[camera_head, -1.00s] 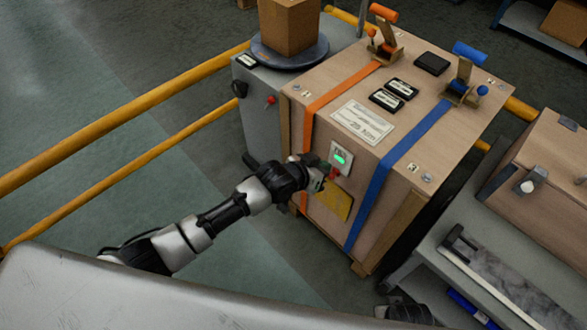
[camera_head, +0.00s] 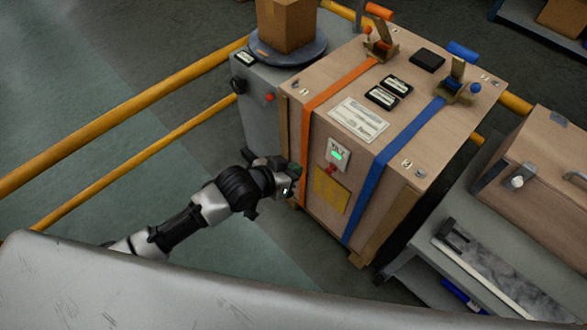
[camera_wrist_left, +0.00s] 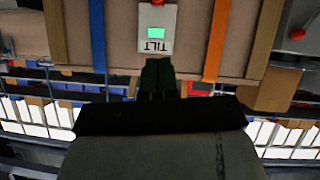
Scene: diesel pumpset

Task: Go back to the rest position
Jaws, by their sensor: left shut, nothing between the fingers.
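My left gripper (camera_head: 294,178) is in front of the lower left side of a large wooden crate (camera_head: 400,140). Its fingers are shut and empty, and they also show in the left wrist view (camera_wrist_left: 157,78). The crate's front carries a tilt indicator (camera_head: 338,153) with a green window, which the left wrist view shows upside down (camera_wrist_left: 156,30), just beyond the fingertips. A red piece (camera_head: 331,169) sits at its lower edge, above a yellow label (camera_head: 331,190). The gripper appears apart from the crate. My right gripper is not seen.
An orange strap (camera_head: 308,130) and a blue strap (camera_head: 385,157) run over the crate. A grey scale cabinet (camera_head: 258,120) bears a cardboard box (camera_head: 287,25). Yellow rails (camera_head: 110,118) stand at left. A grey bench (camera_head: 425,262) with a wooden case (camera_head: 545,160) is at right.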

